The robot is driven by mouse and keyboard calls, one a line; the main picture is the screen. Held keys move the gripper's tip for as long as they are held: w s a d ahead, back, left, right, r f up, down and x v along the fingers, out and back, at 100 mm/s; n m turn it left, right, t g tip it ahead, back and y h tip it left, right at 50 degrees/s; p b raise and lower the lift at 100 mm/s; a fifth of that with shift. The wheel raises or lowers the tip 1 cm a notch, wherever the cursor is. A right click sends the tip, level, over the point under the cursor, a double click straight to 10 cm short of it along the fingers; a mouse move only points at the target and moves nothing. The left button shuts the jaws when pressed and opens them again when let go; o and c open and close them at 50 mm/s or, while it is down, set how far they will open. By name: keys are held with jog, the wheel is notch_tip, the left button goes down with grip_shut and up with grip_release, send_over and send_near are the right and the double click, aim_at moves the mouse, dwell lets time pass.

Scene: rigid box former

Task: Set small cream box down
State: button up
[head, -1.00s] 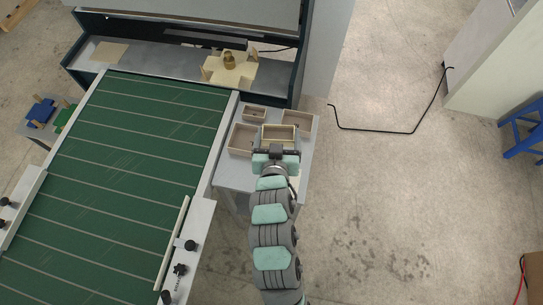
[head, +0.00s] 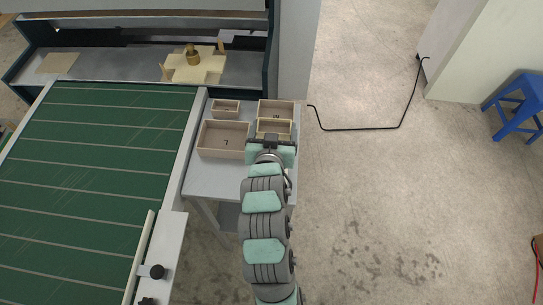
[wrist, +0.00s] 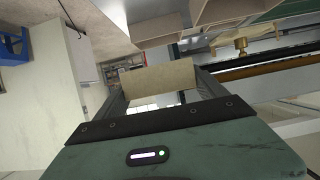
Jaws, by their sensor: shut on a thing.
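The small cream box (head: 273,125) is an open-topped box in the head view. It is over the right side of the grey table (head: 210,178), just in front of a brown box and overlapping it in the picture. My gripper (head: 271,138) is shut on the cream box from its near side. In the wrist view the cream wall of the box (wrist: 158,78) shows between the fingers of my gripper (wrist: 160,92). The underside of the cream box is hidden, so I cannot tell whether it touches the table.
Three brown open boxes stand on the table: a large one (head: 224,140) at left, a small one (head: 225,107) behind it, and one (head: 276,107) at back right. A green conveyor bed (head: 90,170) lies left. The table's front part is bare.

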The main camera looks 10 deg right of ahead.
notch_tip(320, 180, down, 11)
jog(key=shift+f, duration=0.15)
dwell(0.4)
jog(key=shift+f+b, duration=0.1)
jog(key=shift+b, duration=0.2)
jog(key=o, duration=1.3)
jog(key=shift+c, duration=0.2)
